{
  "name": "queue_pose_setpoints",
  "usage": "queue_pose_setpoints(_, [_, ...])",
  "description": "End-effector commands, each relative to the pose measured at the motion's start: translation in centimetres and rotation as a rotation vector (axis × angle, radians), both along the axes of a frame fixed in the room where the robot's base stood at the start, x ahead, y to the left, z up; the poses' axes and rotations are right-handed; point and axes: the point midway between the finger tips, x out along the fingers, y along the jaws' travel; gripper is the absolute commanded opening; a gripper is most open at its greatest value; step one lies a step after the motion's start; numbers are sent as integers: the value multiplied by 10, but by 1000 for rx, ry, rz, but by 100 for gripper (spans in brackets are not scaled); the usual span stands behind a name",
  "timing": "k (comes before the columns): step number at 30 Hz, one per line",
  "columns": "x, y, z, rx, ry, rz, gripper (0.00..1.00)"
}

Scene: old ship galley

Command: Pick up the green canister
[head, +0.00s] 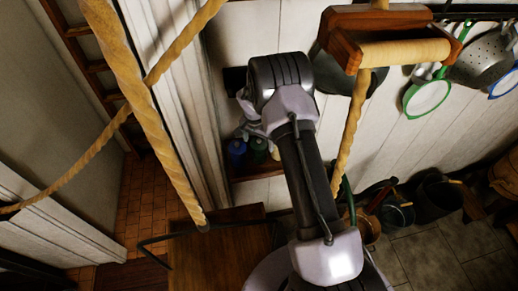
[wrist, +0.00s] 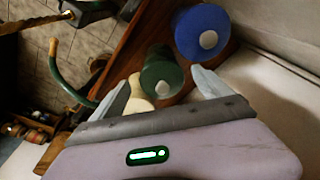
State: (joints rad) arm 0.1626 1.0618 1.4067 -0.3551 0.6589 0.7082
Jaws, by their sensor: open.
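The green canister (wrist: 160,68) stands on a wooden shelf, with a pale cap toward the camera. It also shows in the head view (head: 258,145), small, below my wrist. In the wrist view, my gripper (wrist: 162,80) is open, with one pale finger to the lower left of the green canister and one to its right. The canister shows in the gap between the fingertips; I cannot tell whether either finger touches it. In the head view the fingers are mostly hidden behind my wrist.
A blue canister (wrist: 203,28) stands close beside the green one, near the right finger. A cream object (wrist: 138,94) sits by the left finger. The shelf (head: 246,166) is against the white plank wall. Ropes (head: 140,105) and hanging pans (head: 485,60) flank my arm.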

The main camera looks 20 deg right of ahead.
Motion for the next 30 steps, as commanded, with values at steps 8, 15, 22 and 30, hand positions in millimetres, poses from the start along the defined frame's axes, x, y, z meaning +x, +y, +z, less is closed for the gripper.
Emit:
queue_pose_setpoints(8, [7,-7,-47,0,3,0,89])
queue_pose_setpoints(15, [8,-8,-54,0,0,0,89])
queue_pose_setpoints(22, [8,-8,-53,1,1,0,49])
queue_pose_setpoints(30, [8,-8,-53,1,-1,0,0])
